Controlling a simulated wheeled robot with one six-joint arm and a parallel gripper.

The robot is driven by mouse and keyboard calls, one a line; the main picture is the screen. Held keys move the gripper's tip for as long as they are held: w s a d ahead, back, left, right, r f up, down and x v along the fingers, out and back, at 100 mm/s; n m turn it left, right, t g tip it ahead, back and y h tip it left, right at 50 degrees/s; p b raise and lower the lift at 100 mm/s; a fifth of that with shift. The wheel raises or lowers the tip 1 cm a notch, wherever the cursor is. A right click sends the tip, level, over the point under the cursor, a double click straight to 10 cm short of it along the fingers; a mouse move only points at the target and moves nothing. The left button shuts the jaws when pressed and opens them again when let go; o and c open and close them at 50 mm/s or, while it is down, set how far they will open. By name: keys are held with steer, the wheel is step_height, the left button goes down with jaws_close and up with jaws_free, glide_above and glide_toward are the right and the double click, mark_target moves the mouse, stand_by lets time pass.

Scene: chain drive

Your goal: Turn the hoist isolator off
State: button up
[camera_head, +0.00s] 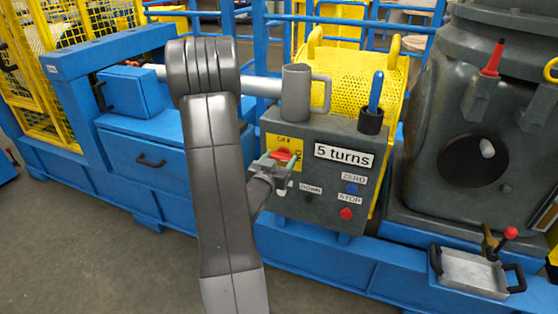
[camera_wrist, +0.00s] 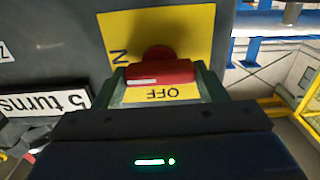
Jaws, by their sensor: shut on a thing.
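The hoist isolator is a red handle (camera_head: 282,155) on a yellow plate (camera_head: 285,142) at the upper left of the grey control box. The wrist view shows the red handle (camera_wrist: 160,72) lying level across the picture, with a white mark towards its left end. In that view OFF is printed upside down below the handle, and an N shows at the plate's left. My gripper (camera_head: 277,160) is at the plate, its fingers on both ends of the handle, shut on it. The wrist view shows both fingers (camera_wrist: 161,84) too. Part of the plate's lettering is hidden.
The grey box (camera_head: 318,208) also bears a "5 turns" display (camera_head: 343,155), a blue button (camera_head: 351,188) and a red STOP button (camera_head: 346,214). A grey mug (camera_head: 295,92) and a holder with a blue-handled tool (camera_head: 371,118) stand on top. A metal tray (camera_head: 470,273) sits at lower right.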

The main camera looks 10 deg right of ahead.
steer(key=shift+n, duration=0.3)
steer(key=n, duration=0.3)
steer(key=shift+n, duration=0.3)
steer(key=n, duration=0.4)
steer(key=shift+n, duration=0.3)
steer(key=n+p, duration=0.1)
steer(key=n, duration=0.4)
steer(key=shift+f+n+p, duration=0.1)
steer(key=shift+n+p, duration=0.7)
steer(key=shift+n, duration=1.2)
steer(key=shift+a, duration=0.1)
steer(key=o, duration=1)
